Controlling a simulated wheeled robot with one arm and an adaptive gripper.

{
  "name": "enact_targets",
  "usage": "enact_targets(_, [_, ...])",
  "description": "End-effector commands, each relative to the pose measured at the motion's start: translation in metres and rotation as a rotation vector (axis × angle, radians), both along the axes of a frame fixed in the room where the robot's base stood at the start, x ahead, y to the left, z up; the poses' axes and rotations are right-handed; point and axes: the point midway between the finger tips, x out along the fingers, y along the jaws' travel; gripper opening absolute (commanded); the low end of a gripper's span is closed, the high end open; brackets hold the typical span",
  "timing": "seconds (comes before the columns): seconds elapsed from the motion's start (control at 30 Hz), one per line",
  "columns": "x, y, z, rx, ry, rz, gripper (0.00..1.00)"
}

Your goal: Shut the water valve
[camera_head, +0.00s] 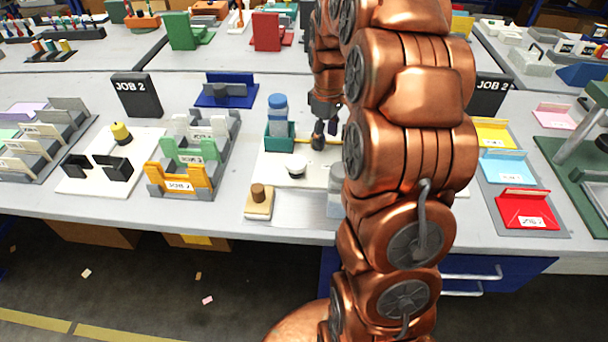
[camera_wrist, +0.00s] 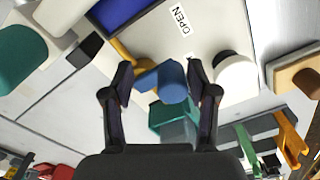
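In the wrist view a blue rounded piece (camera_wrist: 172,82) lies between my fingertips, beside a yellow bar (camera_wrist: 128,55); these look like parts of the valve. My gripper (camera_wrist: 160,80) is open, with a finger on each side of the blue piece and gaps visible; contact cannot be told.
A blue-capped bottle (camera_head: 278,108) stands in a teal holder (camera_head: 279,137) left of my gripper. A wooden block with a brown peg (camera_head: 259,201) sits at the bench's front edge. My arm hides the board's right part.

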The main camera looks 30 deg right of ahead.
Motion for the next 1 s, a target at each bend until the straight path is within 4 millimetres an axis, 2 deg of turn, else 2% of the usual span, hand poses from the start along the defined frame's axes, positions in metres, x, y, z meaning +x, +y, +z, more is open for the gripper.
enact_targets(0.4, [0.001,-0.015,0.004,-0.003,-0.005,0.334,0.58])
enact_targets(0.7, [0.001,-0.015,0.048,-0.004,-0.007,0.326,0.58])
enact_targets(1.0, [0.001,-0.015,0.077,-0.003,-0.007,0.324,0.58])
